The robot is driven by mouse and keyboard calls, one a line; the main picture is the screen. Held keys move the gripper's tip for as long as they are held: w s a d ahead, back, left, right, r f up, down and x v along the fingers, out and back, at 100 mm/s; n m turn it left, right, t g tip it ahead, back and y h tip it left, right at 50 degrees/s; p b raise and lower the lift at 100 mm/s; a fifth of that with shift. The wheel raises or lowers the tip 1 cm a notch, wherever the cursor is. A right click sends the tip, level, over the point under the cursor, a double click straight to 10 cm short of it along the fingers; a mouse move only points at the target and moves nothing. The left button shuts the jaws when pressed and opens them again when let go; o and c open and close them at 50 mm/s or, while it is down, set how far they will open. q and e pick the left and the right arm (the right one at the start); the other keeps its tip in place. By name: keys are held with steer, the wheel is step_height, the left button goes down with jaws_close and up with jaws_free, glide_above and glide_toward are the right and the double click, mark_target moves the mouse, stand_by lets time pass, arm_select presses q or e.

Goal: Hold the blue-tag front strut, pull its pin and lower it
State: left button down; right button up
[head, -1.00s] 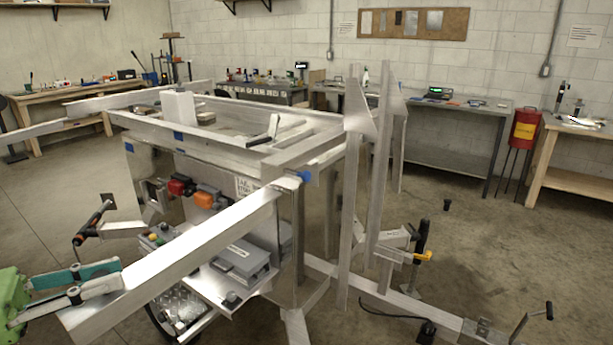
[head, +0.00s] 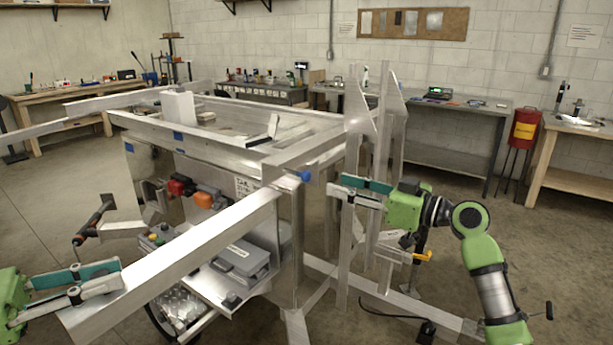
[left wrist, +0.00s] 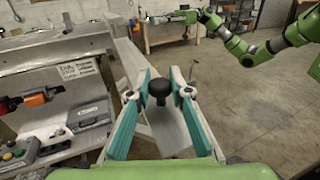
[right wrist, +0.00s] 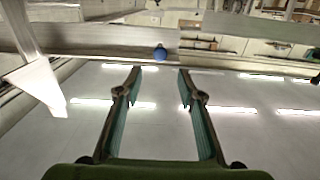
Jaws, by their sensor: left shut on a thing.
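The front strut (head: 190,250) is a long aluminium beam sloping from the trailer's near corner down to the lower left. A pin with a round blue head (head: 304,176) sits at its upper end by that corner. My left gripper (head: 120,274) is shut on the strut near its lower end; in the left wrist view the strut (left wrist: 126,58) runs away beyond the fingers. My right gripper (head: 332,186) is open and empty, just right of the pin. In the right wrist view the blue head (right wrist: 160,53) lies ahead, centred between the fingertips, apart from them.
Two upright aluminium posts (head: 349,240) stand close to my right gripper. A grey box (head: 243,262) and a control box with buttons (head: 160,236) sit below the strut. A jack with an orange handle (head: 423,256) stands right of the posts. The floor at right is mostly clear.

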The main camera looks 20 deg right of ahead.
mark_target(308, 176)
steer(key=x, duration=1)
steer(key=shift+w+a, duration=0.15)
steer(key=shift+w, duration=0.05)
jaws_close()
